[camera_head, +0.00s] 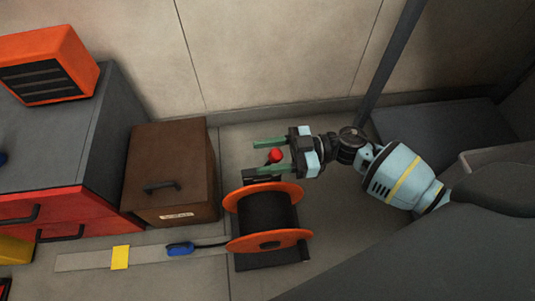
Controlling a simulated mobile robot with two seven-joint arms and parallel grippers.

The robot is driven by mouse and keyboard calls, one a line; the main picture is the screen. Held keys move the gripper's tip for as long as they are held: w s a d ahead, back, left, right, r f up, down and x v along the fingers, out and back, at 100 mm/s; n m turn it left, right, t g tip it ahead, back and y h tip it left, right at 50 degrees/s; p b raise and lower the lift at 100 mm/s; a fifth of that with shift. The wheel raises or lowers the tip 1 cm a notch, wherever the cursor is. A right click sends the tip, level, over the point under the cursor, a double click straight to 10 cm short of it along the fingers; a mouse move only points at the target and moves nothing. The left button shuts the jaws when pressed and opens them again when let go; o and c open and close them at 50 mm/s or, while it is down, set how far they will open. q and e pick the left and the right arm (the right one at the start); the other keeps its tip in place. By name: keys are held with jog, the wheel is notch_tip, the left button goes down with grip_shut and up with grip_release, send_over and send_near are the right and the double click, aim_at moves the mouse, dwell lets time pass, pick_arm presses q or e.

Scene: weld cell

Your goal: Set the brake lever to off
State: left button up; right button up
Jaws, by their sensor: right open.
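My left gripper is not in view.
A brown box (145,165) with a handle stands left of the reel. A red drawer cabinet (100,200) carries an orange unit (62,48). A wall stands behind.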

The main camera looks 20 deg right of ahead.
grip_shut()
dwell(0.4)
